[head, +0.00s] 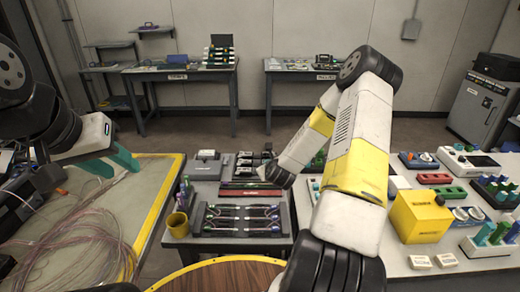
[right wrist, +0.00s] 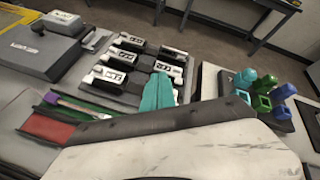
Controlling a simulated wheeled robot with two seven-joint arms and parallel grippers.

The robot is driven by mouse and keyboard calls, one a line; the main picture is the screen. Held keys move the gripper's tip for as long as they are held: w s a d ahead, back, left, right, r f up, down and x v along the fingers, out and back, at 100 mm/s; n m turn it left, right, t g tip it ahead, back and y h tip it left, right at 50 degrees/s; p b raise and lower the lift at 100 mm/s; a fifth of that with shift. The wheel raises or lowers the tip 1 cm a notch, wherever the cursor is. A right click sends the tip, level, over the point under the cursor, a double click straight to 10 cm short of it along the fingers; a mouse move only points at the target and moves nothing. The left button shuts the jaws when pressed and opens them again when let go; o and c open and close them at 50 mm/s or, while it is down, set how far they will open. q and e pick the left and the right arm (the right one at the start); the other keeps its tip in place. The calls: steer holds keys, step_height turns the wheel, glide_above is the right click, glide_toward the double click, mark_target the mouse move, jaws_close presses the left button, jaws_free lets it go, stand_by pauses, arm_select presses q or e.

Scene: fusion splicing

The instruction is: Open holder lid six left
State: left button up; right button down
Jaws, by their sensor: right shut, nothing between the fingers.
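Several black-and-white fibre holders (right wrist: 112,77) stand in two columns on a dark base in the right wrist view. Their lids look closed, and their small labels are too blurred to read. They also show as a dark cluster of holders (head: 246,160) in the head view. My right gripper (right wrist: 158,92) has its teal fingers together and empty, over or beside the right column's near end; contact cannot be told. In the head view the right arm hides its fingers. My left gripper (head: 120,167) is empty at the left, its teal fingers apart above the yellow-edged table.
A grey device (right wrist: 38,50) stands left of the holders. A red block (head: 250,192) and a rack with purple cables (head: 242,219) lie nearer me. A yellow cup (head: 178,224) is at the left edge. A yellow box (head: 422,216) stands on the right bench.

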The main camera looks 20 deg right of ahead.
steer(key=m, duration=0.2)
steer(key=d+r+m+h, duration=0.1)
steer(key=m, duration=0.1)
steer(key=s+d+m, duration=0.1)
steer(key=m, duration=0.1)
steer(key=shift+r+h, duration=0.35)
steer(key=shift+h, duration=0.05)
steer(key=shift+d, duration=0.1)
steer(key=x, duration=1)
steer(key=shift+r, duration=0.2)
